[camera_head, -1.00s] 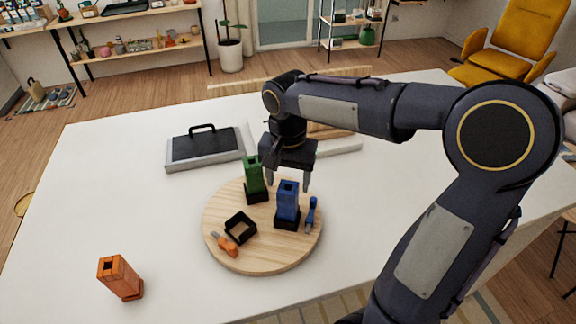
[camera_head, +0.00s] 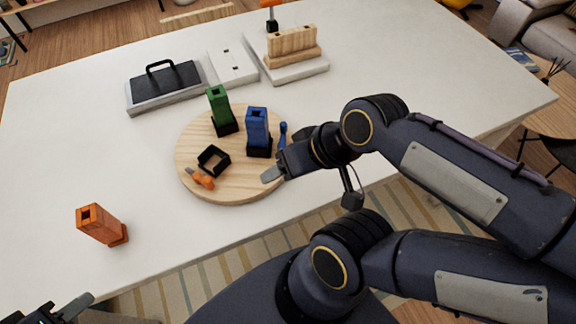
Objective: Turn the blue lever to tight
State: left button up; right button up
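The blue lever (camera_head: 283,133) is a small handle at the right side of the black socket holding an upright blue block (camera_head: 257,127). Both are on the round wooden board (camera_head: 240,183). The lever runs roughly toward the far side of the board. My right gripper (camera_head: 274,172) is low over the board's right edge, just nearer than the lever. A light fingertip points left, apart from the blue block; its finger gap is hard to make out. My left gripper (camera_head: 72,307) is at the bottom left corner, partly cut off, far from the board.
A green block (camera_head: 220,112) stands in its socket on the board. An empty black socket (camera_head: 214,160) has an orange lever (camera_head: 202,179) beside it. An orange block (camera_head: 101,225) stands on the white table. A black-topped case (camera_head: 166,85) and a wooden rack (camera_head: 292,47) stand behind.

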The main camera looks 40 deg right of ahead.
aim_at(283, 125)
jog(key=k+l+u, duration=0.1)
jog(key=l, duration=0.3)
jog(key=k+l+u, duration=0.1)
jog(key=l, duration=0.3)
jog(key=k+l, duration=0.2)
jog(key=l, duration=0.15)
jog(key=k+l+u, duration=0.15)
jog(key=l, duration=0.25)
jog(key=k+l+u, duration=0.1)
jog(key=l, duration=0.25)
jog(key=k+l+u, duration=0.1)
jog(key=k+l, duration=0.15)
jog(key=i+j+z, duration=0.1)
jog(key=z, duration=0.4)
jog(key=i+j+z, duration=0.1)
jog(key=z, duration=0.35)
jog(key=j+z, duration=0.3)
jog(key=z, duration=0.2)
